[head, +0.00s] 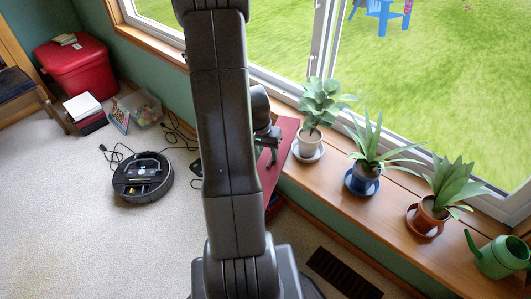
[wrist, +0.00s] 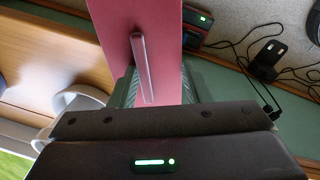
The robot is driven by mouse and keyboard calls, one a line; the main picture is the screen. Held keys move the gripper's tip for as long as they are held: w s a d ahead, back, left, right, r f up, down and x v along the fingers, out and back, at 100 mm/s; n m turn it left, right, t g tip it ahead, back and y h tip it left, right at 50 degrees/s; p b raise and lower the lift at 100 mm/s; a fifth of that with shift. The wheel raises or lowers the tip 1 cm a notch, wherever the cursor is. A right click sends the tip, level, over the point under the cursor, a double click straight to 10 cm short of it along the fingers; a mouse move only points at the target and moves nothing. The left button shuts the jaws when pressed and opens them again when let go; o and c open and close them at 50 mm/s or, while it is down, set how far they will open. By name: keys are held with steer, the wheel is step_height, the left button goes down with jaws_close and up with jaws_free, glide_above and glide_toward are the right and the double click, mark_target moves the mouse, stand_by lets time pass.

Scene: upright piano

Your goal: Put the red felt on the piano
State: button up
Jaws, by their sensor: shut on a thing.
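The red felt (head: 281,150) is a flat, dark red sheet beside the window sill, partly hidden behind my arm in the head view. In the wrist view the felt (wrist: 175,30) fills the top middle and runs down between the jaws. My gripper (head: 268,155) is shut on the felt and holds it at the sill's edge. I cannot make out the piano for sure in either view.
Potted plants (head: 313,110) line the wooden window sill (head: 335,180), with a green watering can (head: 500,258) at its right end. A robot vacuum (head: 143,177) and cables lie on the carpet. A red bin (head: 75,70) and a clear box (head: 140,108) stand at the left wall.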

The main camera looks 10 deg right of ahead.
steer(key=o, duration=0.6)
steer(key=shift+f, duration=0.1)
steer(key=o, duration=0.4)
steer(key=shift+c, duration=0.2)
